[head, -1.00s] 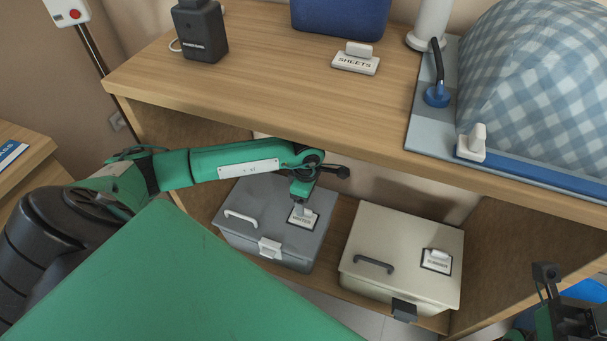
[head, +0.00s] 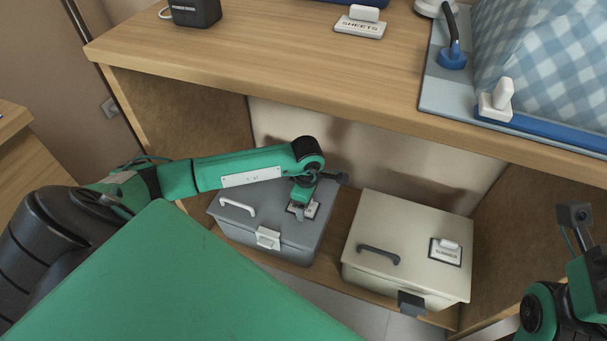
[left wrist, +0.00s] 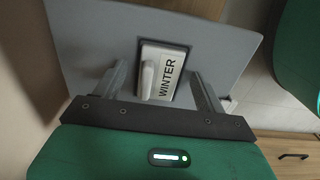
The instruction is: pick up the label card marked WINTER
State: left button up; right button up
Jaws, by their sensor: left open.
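The WINTER label card (left wrist: 173,75) lies on the lid of the grey box (head: 240,215) on the lower shelf. It is white with black letters, a dark frame and a raised pale grip. In the left wrist view my left gripper (left wrist: 158,82) is open, with one finger on each side of the card. In the head view the card (head: 309,209) is partly hidden by my left gripper (head: 303,207), which points down over it. I cannot tell whether the fingers touch the lid. My right arm is at the lower right edge; its fingers are not seen.
A cream box (head: 400,235) with a SUMMER card (head: 446,250) stands right of the grey box.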

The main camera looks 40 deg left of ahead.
pick_arm(q)
jog(key=shift+f, duration=0.25)
jog(key=c, duration=1)
jog(key=shift+c, duration=0.2)
